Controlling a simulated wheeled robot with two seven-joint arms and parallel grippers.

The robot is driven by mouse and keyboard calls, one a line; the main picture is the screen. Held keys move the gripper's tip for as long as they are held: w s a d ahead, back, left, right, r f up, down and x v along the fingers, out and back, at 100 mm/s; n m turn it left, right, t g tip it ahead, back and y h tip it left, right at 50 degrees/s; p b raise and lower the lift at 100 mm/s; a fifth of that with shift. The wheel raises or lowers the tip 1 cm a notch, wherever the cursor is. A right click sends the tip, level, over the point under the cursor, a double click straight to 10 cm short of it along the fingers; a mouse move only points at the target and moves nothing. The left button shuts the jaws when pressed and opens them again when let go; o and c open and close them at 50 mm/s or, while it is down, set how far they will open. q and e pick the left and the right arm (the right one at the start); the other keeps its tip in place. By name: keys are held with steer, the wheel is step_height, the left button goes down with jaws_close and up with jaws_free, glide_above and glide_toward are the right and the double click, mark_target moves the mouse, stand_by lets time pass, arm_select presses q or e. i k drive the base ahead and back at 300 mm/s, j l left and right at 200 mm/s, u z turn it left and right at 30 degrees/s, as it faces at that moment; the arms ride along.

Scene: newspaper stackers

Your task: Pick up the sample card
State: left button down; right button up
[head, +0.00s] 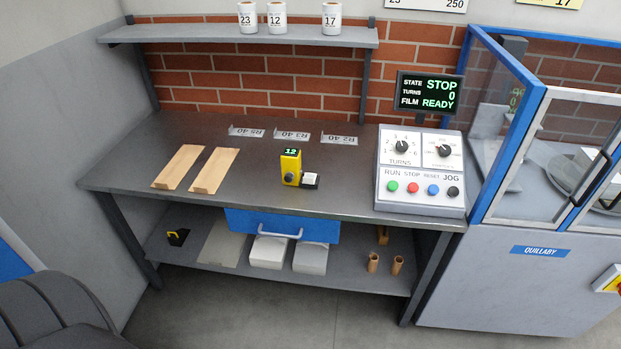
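No thing in the head view is plainly marked as the sample card. A small white piece (310,178) sits on a black base beside the yellow device (290,167) on the dark workbench (240,195); I cannot tell whether it is the card. Three labelled pieces, "R5 40" (246,132), "R3 40" (292,136) and "R2 40" (339,140), lie along the back of the bench, their text upside down. Neither gripper is in view.
Two wooden boards (180,168) (214,170) lie on the bench's left. A control panel (420,170) stands at its right, next to a blue-framed glazed machine (510,140). A blue drawer (320,230) and lower shelf (340,278) are below. The bench front is clear.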

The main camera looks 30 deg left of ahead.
mark_target(309, 179)
steer(key=i+l, duration=0.15)
steer(key=l, duration=0.55)
steer(key=k+l+u, duration=0.15)
steer(key=l, duration=0.45)
steer(key=i, duration=0.05)
